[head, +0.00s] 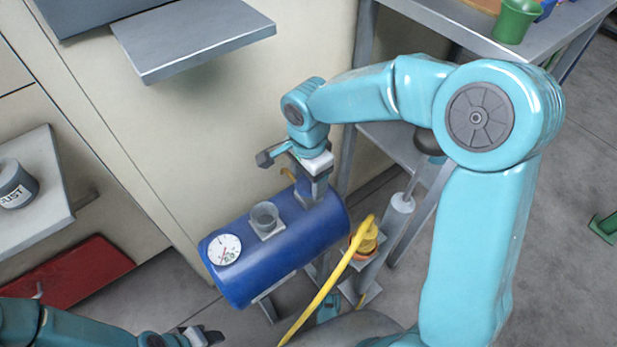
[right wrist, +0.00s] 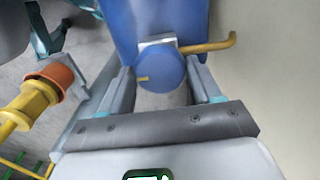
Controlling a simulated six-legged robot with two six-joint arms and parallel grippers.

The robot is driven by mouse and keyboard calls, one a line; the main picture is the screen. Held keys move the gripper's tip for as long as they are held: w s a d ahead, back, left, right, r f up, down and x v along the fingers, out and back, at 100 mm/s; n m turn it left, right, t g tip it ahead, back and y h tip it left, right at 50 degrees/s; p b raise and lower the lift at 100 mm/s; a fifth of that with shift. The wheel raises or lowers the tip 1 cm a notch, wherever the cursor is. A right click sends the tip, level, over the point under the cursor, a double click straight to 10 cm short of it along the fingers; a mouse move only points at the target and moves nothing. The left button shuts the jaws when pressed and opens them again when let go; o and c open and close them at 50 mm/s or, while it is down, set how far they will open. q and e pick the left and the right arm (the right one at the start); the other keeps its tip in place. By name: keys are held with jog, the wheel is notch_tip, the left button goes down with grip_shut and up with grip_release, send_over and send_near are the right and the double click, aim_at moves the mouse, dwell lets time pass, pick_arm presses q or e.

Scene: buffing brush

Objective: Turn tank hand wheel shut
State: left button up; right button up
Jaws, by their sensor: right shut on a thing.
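The blue tank (head: 285,240) lies on its side on a stand in the head view, with a round white gauge (head: 224,249) near its left end. My right gripper (head: 313,192) points down onto the top of the tank's right end. In the right wrist view, a round blue hand wheel (right wrist: 160,72) with a small yellow mark sits between the two fingers. The right gripper is shut on it. In the head view, the gripper mostly hides the wheel. My left gripper (head: 207,336) is low at the bottom left, away from the tank; its jaw opening is unclear.
A grey cup-like fitting (head: 265,217) stands on the tank's middle. A yellow pipe (right wrist: 212,45) shows beyond the wheel. A yellow hose (head: 325,290) runs from a yellow fitting (head: 366,238) right of the tank. A cream cabinet wall (head: 240,130) stands close behind.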

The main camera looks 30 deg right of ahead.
aim_at(309, 183)
jog(key=shift+w+d+r, duration=0.1)
dwell(0.4)
jog(key=o, duration=1)
jog(key=shift+o, duration=0.2)
notch_tip(309, 183, up, 16)
jog(key=p, duration=0.6)
jog(key=shift+r+p, duration=0.15)
jog(key=shift+p, duration=0.15)
